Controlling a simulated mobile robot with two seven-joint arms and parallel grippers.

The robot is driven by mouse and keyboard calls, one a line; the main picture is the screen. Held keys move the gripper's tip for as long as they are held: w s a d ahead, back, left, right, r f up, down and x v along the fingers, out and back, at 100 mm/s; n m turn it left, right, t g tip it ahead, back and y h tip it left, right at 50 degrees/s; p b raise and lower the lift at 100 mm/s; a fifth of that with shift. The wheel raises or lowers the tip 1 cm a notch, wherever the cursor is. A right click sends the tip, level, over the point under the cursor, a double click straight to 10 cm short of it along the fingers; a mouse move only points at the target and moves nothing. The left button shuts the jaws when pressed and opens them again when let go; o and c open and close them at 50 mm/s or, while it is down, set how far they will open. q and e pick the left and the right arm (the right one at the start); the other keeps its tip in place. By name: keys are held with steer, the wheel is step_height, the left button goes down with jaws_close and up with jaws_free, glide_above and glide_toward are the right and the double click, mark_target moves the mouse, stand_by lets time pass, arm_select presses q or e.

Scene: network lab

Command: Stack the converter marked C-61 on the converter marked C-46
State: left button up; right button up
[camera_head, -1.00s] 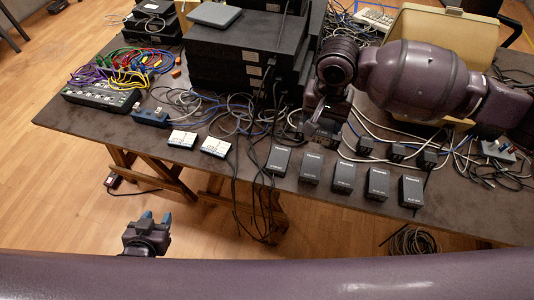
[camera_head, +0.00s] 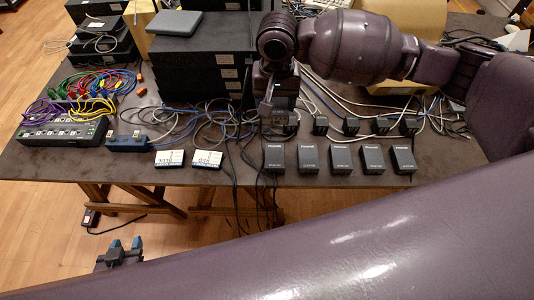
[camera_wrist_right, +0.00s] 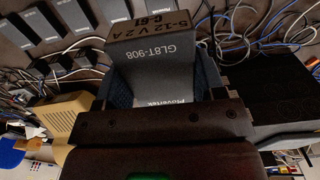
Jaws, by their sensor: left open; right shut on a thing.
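My right gripper (camera_head: 278,112) is behind the left end of a row of dark converters. In the right wrist view my right gripper (camera_wrist_right: 163,82) is shut on a dark grey converter (camera_wrist_right: 152,55) whose end reads C-61. In the head view that converter is hard to make out under the wrist. Several similar converters stand in the row on the table, from the leftmost one (camera_head: 274,157) to the rightmost one (camera_head: 403,158). Their marks are too small to read, so I cannot tell which is C-46. My left gripper (camera_head: 125,246) is open and empty, low in front of the table.
Small black blocks (camera_head: 350,126) with cables lie behind the row. Two white-labelled boxes (camera_head: 188,159) lie left of it. Black equipment (camera_head: 200,62) is stacked behind, and a switch with coloured cables (camera_head: 62,132) is at the left. Loose cables cross the table.

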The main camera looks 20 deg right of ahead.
mark_target(275, 155)
steer(key=shift+d+f, duration=0.1)
steer(key=shift+f, duration=0.15)
step_height(275, 155, down, 20)
steer(key=b, duration=0.2)
steer(key=shift+d+r+b, duration=0.1)
steer(key=shift+r+b, duration=0.15)
steer(key=shift+b, duration=0.15)
steer(key=shift+f, duration=0.1)
steer(key=o, duration=1.1)
steer(key=shift+s, duration=0.1)
step_height(275, 155, up, 12)
steer(key=shift+r+p, duration=0.15)
steer(key=shift+p, duration=0.8)
